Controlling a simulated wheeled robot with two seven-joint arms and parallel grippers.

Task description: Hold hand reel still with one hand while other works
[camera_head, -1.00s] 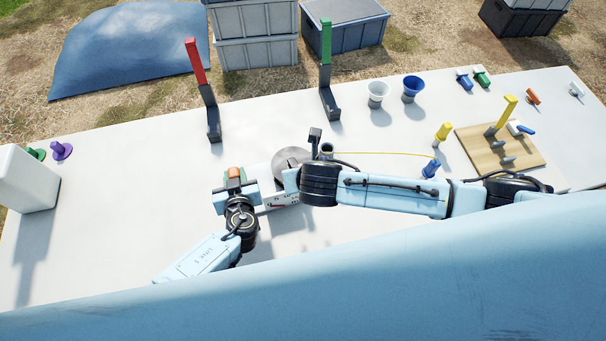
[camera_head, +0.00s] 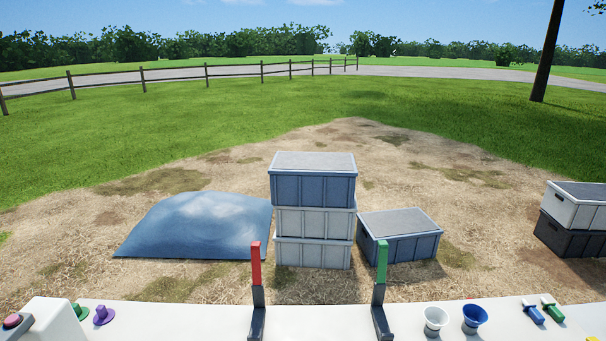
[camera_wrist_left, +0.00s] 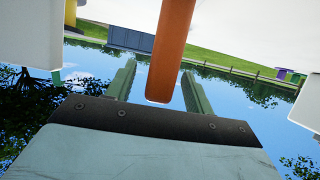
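In the left wrist view my left gripper (camera_wrist_left: 160,88) shows two green fingers standing apart. An orange-brown bar (camera_wrist_left: 168,50), which looks like a handle, hangs between them. Whether the bar touches that finger cannot be told. The hand reel as a whole is not visible. The head view is raised, so the reel and both my arms are out of it. My right gripper is in neither current view.
The table's far edge (camera_head: 200,312) shows low in the head view. On it are a red-topped post (camera_head: 256,265), a green-topped post (camera_head: 382,262), a white cup (camera_head: 435,318) and a blue cup (camera_head: 474,316). Stacked crates (camera_head: 313,222) and a blue mound (camera_head: 195,225) stand beyond.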

